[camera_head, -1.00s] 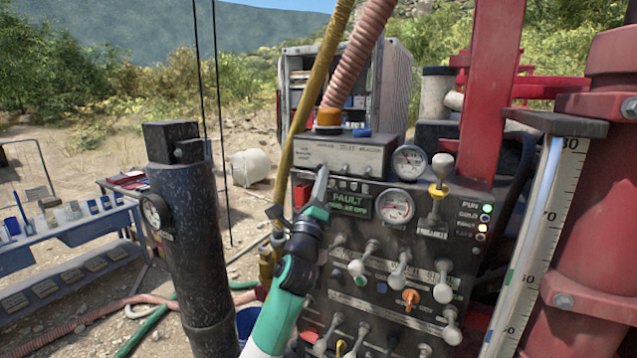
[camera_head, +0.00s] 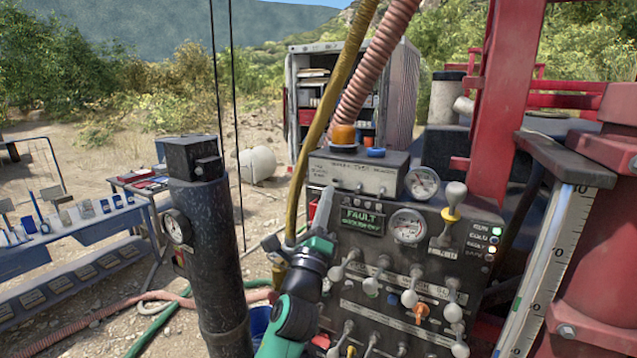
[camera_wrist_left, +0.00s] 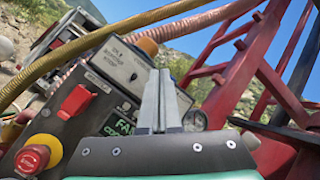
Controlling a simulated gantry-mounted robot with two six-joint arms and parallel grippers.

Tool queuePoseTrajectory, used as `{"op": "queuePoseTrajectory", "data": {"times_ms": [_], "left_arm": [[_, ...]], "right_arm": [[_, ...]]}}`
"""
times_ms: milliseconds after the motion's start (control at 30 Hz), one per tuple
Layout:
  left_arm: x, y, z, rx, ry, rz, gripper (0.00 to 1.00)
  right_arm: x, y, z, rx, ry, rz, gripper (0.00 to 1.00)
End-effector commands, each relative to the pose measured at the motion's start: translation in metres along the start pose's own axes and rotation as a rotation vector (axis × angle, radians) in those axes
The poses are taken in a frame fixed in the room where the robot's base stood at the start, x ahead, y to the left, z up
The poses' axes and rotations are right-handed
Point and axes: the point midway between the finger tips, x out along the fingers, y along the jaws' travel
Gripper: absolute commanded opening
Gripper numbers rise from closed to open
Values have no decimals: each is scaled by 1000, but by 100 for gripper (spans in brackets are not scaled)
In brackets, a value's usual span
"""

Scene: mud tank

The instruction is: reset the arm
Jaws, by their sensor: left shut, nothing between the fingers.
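My left gripper (camera_head: 325,207) is shut and empty. It points up in front of the left part of a dark control panel (camera_head: 400,265), just left of the green FAULT display (camera_head: 362,221). In the left wrist view its closed fingers (camera_wrist_left: 160,100) stand before the panel's upper box, with a red switch (camera_wrist_left: 75,101) and a red emergency button (camera_wrist_left: 32,158) to their left. I cannot tell whether the fingertips touch the panel. My right gripper is not in view.
The panel carries several levers, gauges (camera_head: 408,226) and an orange knob (camera_head: 421,312). A black post with a gauge (camera_head: 205,250) stands left of my arm. A yellow hose (camera_head: 352,85) and a pink hose (camera_head: 380,60) rise above the panel. A red mast (camera_head: 505,90) stands to the right.

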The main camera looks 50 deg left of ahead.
Motion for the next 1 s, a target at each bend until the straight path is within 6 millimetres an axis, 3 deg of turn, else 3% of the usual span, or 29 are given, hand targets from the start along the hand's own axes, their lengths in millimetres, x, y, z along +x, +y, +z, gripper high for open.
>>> {"op": "queuePoseTrajectory", "data": {"times_ms": [167, 800, 867, 967, 1000], "left_arm": [[-8, -12, -5, -10, 12, -8, 0], [-9, -16, -8, -14, 17, -13, 0], [-11, -27, -16, -27, 28, -27, 0], [-17, -74, -21, -94, 34, -97, 0], [-22, -102, -14, -160, 27, -140, 0]], "right_arm": [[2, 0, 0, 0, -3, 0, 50], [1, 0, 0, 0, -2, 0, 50], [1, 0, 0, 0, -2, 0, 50], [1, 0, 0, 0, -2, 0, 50], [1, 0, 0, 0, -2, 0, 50]]}}
